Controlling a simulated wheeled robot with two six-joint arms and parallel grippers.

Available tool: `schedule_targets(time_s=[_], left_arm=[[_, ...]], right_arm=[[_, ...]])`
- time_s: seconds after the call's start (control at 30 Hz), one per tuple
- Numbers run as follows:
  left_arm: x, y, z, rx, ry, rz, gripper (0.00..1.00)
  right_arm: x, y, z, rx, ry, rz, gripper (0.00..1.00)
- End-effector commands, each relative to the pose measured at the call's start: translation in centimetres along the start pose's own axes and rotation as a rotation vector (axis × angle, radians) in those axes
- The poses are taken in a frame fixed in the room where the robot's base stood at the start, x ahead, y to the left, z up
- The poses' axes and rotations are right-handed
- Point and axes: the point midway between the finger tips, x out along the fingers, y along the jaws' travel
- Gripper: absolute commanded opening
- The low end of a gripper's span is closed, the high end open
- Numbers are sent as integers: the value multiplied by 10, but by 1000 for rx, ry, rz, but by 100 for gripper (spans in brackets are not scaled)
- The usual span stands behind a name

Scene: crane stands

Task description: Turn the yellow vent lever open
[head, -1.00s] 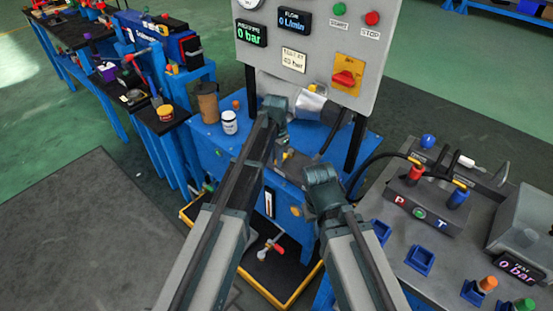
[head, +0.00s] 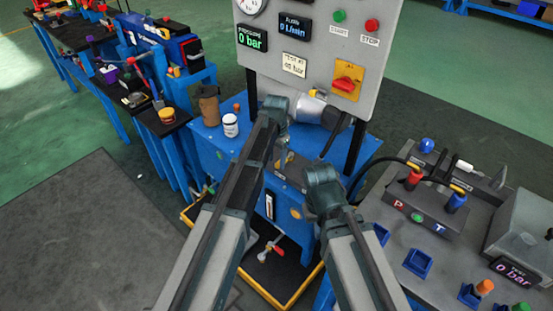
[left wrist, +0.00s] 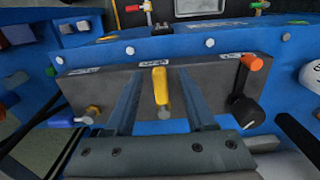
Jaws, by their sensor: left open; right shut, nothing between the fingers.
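The yellow vent lever (left wrist: 160,86) stands upright on a grey valve block (left wrist: 222,72) in the left wrist view. My left gripper (left wrist: 158,78) is open, with one finger on each side of the lever and a gap visible on both sides. In the head view my left gripper (head: 277,150) reaches down at the front of the blue stand; its fingertips are hard to make out there. My right gripper (head: 322,188) is beside it to the right, shut and empty, with its fingertips not clearly visible.
An orange-tipped lever with a black knob (left wrist: 246,105) is right of the yellow one, and a blue-tipped valve (left wrist: 62,121) is left. A control panel (head: 310,75) rises behind. A white jar (head: 230,126) stands on the blue stand. A grey bench (head: 395,240) is at right.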

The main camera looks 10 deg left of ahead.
Motion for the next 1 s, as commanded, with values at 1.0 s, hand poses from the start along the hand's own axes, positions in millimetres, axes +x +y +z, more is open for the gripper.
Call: schedule_targets(time_s=[1.0], left_arm=[[-122, -1, 0, 0, 0, -1, 55]], right_arm=[[-122, 12, 7, 1, 0, 0, 0]])
